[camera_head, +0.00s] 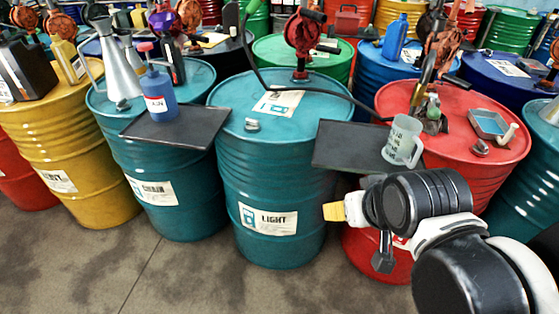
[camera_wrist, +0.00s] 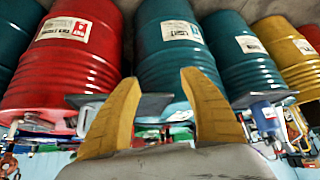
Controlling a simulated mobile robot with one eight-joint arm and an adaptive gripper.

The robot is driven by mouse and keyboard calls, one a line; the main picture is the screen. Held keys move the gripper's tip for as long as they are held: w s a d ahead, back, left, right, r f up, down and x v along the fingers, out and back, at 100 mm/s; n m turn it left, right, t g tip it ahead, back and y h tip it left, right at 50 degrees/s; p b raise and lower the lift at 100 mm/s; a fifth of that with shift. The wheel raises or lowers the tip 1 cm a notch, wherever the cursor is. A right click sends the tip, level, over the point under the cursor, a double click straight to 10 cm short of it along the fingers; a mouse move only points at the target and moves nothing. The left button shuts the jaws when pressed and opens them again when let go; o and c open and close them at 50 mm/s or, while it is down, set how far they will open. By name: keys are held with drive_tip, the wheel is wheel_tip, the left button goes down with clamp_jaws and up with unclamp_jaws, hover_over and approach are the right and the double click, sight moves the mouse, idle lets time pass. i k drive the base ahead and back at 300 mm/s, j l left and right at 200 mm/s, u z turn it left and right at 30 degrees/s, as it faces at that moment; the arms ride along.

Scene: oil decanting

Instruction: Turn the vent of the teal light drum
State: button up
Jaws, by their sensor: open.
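The teal light drum (camera_head: 272,195) stands upright in the middle of the head view, with a white LIGHT label on its side. Its vent (camera_head: 252,125) appears to be the small grey metal fitting on the near part of the lid. A red pump with a hose stands at the back of the lid. My gripper (camera_head: 335,211) is right of the drum and below its lid level, apart from the vent. In the wrist view, which looks inverted, my gripper (camera_wrist: 160,80) has its yellow fingers spread and empty; the LIGHT drum (camera_wrist: 178,65) is beyond them. I cannot make out the vent there.
A dark tray (camera_head: 350,146) holding a clear jug (camera_head: 403,141) juts between the light drum and the red drum (camera_head: 465,115). Another dark tray (camera_head: 180,129) with a blue bottle (camera_head: 158,95) is at the left. More drums crowd around; the floor in front is clear.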

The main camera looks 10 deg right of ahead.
sight(254, 125)
drive_tip(key=i+j, duration=0.95)
drive_tip(key=i+z, duration=0.05)
drive_tip(key=i, duration=0.1)
